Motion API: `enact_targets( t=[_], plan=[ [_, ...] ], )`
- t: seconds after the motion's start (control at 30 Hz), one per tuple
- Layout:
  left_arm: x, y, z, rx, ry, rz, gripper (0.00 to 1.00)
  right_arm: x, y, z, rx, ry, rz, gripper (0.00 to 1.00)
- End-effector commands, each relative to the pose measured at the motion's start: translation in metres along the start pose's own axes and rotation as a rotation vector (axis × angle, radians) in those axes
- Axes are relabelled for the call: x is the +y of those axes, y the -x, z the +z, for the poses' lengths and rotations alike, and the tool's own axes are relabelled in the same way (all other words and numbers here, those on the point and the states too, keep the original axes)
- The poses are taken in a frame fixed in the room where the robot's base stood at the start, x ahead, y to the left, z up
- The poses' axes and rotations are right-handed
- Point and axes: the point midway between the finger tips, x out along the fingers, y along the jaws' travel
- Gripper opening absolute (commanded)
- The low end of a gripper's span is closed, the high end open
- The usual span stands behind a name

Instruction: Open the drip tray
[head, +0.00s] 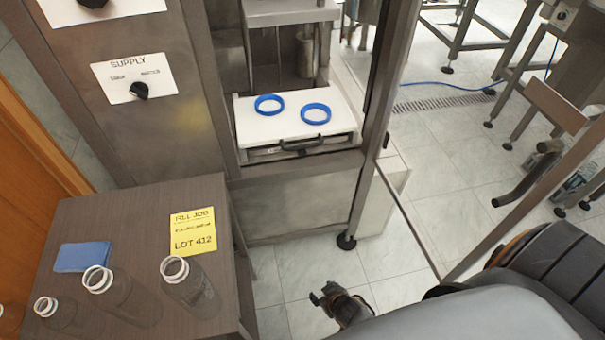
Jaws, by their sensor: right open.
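The drip tray (250,156) sits in the bay of the steel machine, under a white top plate (290,105). It looks shut, with a dark handle (302,145) on its front. Two blue rings (316,113) lie on the white plate. My right gripper (328,296) is open and empty, low over the tiled floor, in front of the machine and well apart from the handle. Its arm is mostly hidden behind my grey body parts. My left gripper is not in view.
A brown table (130,215) at the lower left holds several clear bottles (190,285), a blue cloth (83,257) and a yellow note (193,231). A steel post (385,100) stands right of the bay. The floor before the machine is clear.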

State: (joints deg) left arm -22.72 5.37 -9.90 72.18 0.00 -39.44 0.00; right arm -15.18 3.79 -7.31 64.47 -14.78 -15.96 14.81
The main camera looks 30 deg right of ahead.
Motion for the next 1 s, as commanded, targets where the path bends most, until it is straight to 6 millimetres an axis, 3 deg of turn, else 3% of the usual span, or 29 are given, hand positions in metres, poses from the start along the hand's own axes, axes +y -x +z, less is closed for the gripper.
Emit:
enact_targets(
  t=[0.03, 0.17, 0.3, 0.43, 0.6, 0.73, 0.87, 1.0],
  plan=[
    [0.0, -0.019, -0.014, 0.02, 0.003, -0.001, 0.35, 0.005, -0.026, -0.024, 0.081, -0.015, 0.021, 0.5],
    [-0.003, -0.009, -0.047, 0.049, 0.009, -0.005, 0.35, 0.023, -0.035, -0.105, 0.283, -0.062, 0.076, 0.5],
    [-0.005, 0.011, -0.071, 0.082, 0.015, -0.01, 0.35, 0.048, -0.019, -0.18, 0.501, -0.117, 0.141, 0.5],
    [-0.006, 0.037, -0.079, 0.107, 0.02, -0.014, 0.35, 0.071, 0.014, -0.232, 0.69, -0.168, 0.198, 0.5],
    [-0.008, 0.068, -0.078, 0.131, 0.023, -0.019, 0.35, 0.093, 0.061, -0.269, 0.869, -0.22, 0.252, 0.5],
    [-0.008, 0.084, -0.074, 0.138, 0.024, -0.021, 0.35, 0.101, 0.085, -0.281, 0.939, -0.24, 0.273, 0.5],
    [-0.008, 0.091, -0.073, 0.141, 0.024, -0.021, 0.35, 0.105, 0.091, -0.29, 0.962, -0.246, 0.278, 0.5],
    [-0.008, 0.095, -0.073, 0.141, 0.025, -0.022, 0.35, 0.112, 0.082, -0.306, 0.963, -0.244, 0.28, 0.5]
  ],
)
